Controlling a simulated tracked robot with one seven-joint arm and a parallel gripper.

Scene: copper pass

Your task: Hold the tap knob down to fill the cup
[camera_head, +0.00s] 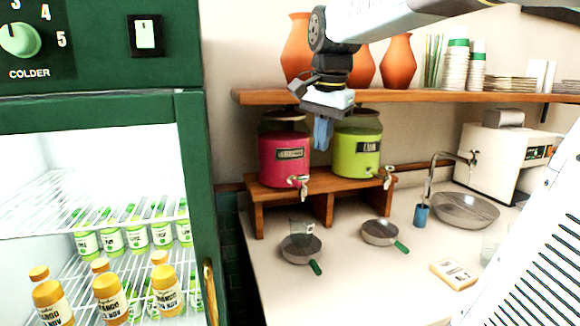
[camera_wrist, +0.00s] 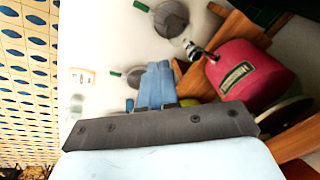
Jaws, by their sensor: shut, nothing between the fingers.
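A red drink dispenser (camera_head: 285,150) and a lime green one (camera_head: 357,150) stand on a wooden riser. The red one has a silver tap (camera_head: 299,182), and the green one has another tap (camera_head: 387,177). A clear cup (camera_head: 301,229) is on the dark pan below the red tap; its contents are too small to tell. My gripper (camera_head: 322,133) is shut and empty, its blue fingers in front of the gap between the dispensers, above tap height and touching neither tap. In the wrist view, the fingers (camera_wrist: 154,86) are together, left of the red dispenser (camera_wrist: 245,78) and its tap (camera_wrist: 194,49).
Another green-handled pan (camera_head: 380,232) sits under the green tap. A shelf (camera_head: 400,96) with orange vases (camera_head: 396,62) and stacked cups (camera_head: 456,65) runs above the dispensers. The counter front (camera_head: 350,285) is mostly clear.

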